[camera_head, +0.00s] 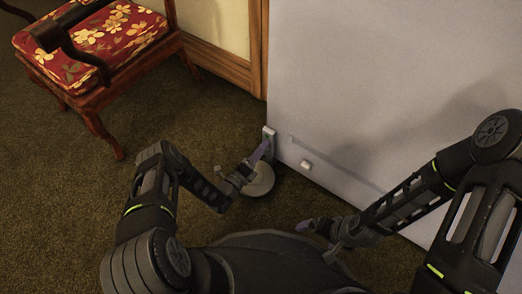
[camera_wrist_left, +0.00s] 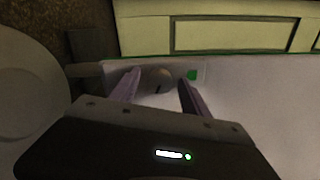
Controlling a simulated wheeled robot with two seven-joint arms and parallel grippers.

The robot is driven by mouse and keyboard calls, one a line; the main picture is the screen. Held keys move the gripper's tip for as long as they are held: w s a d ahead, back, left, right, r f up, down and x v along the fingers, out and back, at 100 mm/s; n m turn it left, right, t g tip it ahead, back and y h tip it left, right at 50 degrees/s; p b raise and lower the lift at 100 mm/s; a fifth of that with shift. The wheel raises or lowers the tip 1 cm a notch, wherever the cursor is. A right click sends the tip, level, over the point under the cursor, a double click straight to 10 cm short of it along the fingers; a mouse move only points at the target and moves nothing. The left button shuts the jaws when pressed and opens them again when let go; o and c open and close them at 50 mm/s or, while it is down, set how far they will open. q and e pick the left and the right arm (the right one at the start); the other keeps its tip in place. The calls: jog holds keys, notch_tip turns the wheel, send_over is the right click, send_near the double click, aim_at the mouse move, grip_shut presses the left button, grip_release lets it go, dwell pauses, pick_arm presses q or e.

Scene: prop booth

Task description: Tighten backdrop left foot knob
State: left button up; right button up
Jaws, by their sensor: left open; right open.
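The backdrop (camera_head: 390,80) is a large pale grey panel standing on the right in the head view. Its left foot has a pale round disc (camera_head: 262,182) on the carpet and a light bracket (camera_head: 269,134) on the panel's lower left edge. In the left wrist view, a round grey-brown knob (camera_wrist_left: 158,79) with a dark mark sits on the bracket. My left gripper (camera_head: 262,152) is open, its two purple fingers on either side of the knob; I cannot tell if they touch it. My right gripper (camera_head: 314,230) is open and apart from the backdrop, low over the floor.
A small white block (camera_head: 306,165) is on the panel's lower part. A red floral chair (camera_head: 100,40) stands upper left. Carpet (camera_head: 70,190) is clear at left.

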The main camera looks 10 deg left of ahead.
pick_arm(q)
jog(key=p+v, duration=0.2)
jog(key=v, duration=0.6)
jog(key=shift+p, duration=0.3)
jog(key=shift+w, duration=0.1)
